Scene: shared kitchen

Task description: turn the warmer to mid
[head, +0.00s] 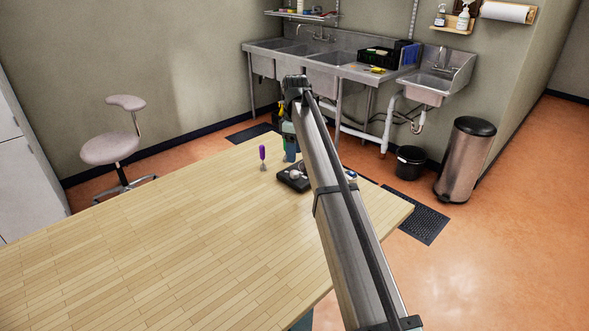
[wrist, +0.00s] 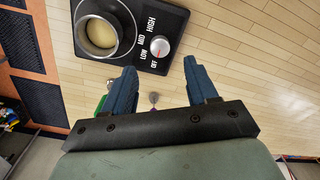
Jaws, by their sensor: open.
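The black warmer (wrist: 176,22) is at the top of the wrist view, with a metal pot (wrist: 103,32) holding something cream-coloured. Its round silver knob (wrist: 159,47) is ringed by OFF, LOW, MID and HIGH labels; the red mark appears to point toward OFF. My gripper (wrist: 159,68) is open and empty. Its blue fingers are spread, with the knob beyond and between their tips, apparently apart from it. In the head view the warmer (head: 289,184) sits on the wooden table, partly hidden by my arm, with my gripper (head: 291,158) just above it.
A purple-handled item (head: 262,154) stands left of the warmer on the table (head: 150,240). A small blue and white item (head: 351,175) is right of my arm. The table's left and front are clear. Sinks (head: 330,70) and a bin (head: 466,160) stand beyond.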

